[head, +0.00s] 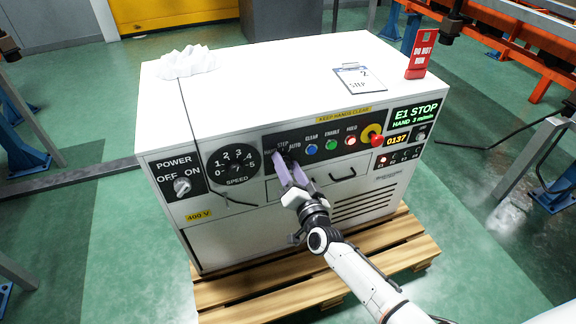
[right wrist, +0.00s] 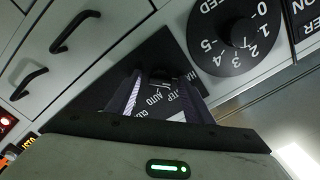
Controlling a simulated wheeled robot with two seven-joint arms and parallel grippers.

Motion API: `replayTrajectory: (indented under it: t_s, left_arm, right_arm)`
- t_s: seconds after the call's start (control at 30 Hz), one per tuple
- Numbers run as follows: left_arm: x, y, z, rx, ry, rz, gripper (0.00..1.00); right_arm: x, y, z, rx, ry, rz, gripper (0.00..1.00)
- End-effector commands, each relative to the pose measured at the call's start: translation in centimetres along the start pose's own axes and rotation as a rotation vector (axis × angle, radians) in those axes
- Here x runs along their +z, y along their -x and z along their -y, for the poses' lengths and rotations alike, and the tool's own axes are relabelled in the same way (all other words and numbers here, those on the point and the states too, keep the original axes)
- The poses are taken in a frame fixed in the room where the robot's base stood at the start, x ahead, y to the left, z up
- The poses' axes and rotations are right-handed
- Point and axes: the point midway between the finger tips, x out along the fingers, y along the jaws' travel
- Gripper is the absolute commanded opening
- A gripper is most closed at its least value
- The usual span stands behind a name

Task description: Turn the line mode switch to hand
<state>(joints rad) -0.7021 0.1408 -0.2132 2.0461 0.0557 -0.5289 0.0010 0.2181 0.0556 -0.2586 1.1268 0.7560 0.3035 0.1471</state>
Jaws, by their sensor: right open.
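The line mode switch sits on the black strip of the white cabinet (head: 215,235), under labels that include STEP and AUTO. In the right wrist view its dark knob (right wrist: 160,76) shows partly between my finger tips; which label it points at I cannot tell. My right gripper (head: 285,160) is open, its two pale purple fingers reaching up to the switch, one to each side of it. It also shows in the right wrist view (right wrist: 160,88). Whether the fingers touch the knob I cannot tell. The green display (head: 415,114) reads E1 STOP, HAND 3 m/min. My left gripper is not in view.
Left of the switch are the SPEED dial (head: 236,162) and POWER knob (head: 182,186). Right of it are blue (head: 311,149), green (head: 331,145) and red (head: 351,142) buttons and a red emergency stop (head: 376,140). A drawer handle (head: 342,175) is below. A clipboard (head: 359,78) lies on top.

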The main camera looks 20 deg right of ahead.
Motion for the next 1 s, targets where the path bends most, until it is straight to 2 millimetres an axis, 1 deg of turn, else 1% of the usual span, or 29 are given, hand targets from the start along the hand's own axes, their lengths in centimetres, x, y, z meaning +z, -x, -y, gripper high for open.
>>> replayTrajectory:
  t_s: [0.17,0.4,0.5,0.6,0.7,1.0]
  left_arm:
    - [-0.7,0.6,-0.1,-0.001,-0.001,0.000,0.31]
    - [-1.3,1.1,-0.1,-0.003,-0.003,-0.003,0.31]
    - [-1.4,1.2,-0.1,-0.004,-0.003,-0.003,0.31]
    - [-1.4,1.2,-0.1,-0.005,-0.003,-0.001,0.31]
    - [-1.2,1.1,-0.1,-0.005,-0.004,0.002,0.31]
    - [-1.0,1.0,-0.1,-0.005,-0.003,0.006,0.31]
  right_arm:
    - [-0.1,2.4,0.0,0.003,-0.001,0.002,0.47]
    - [-0.1,7.2,0.0,0.002,0.000,0.002,0.47]
    - [0.0,8.7,-0.1,0.003,0.000,0.002,0.47]
    - [0.0,9.6,-0.1,0.002,0.001,0.001,0.47]
    - [-0.1,10.1,0.0,0.000,0.001,0.000,0.47]
    - [0.0,10.2,0.0,0.000,0.001,0.000,0.47]
